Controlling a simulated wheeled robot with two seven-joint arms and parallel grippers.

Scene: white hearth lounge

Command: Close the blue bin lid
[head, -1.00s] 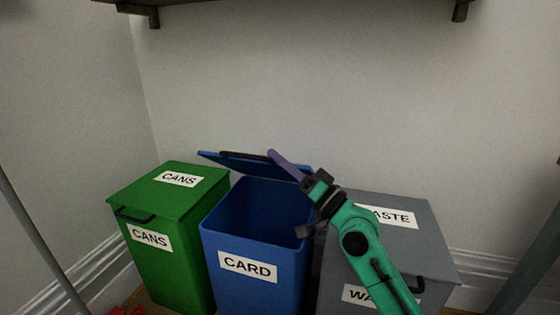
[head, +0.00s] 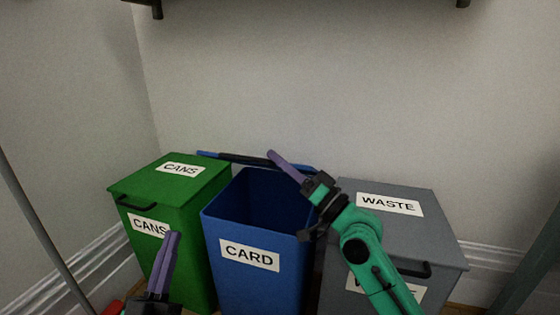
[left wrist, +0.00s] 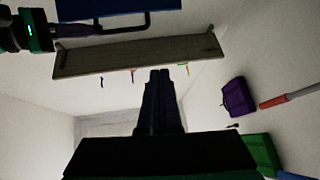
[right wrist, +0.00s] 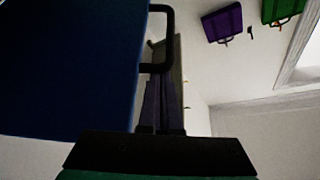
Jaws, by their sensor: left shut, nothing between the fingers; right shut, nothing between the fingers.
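The blue bin (head: 218,279), labelled CARD, stands open between two closed bins. Its blue lid (head: 209,155) is raised at the back, seen nearly edge-on. My right gripper (head: 271,154) is shut and empty, with its purple fingers in front of the lid. In the right wrist view the lid (right wrist: 70,65) fills the left side, and its dark handle (right wrist: 170,40) is close to the fingers (right wrist: 160,85). My left gripper (head: 173,236) is shut and empty, low in front of the green bin. Part of the lid is hidden behind my right gripper.
The green CANS bin (head: 135,192) stands at left and the grey WASTE bin (head: 430,235) at right, both with lids down. A wall (head: 300,80) is close behind. Purple (right wrist: 222,24) and green (right wrist: 280,8) bag-like things show in the right wrist view.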

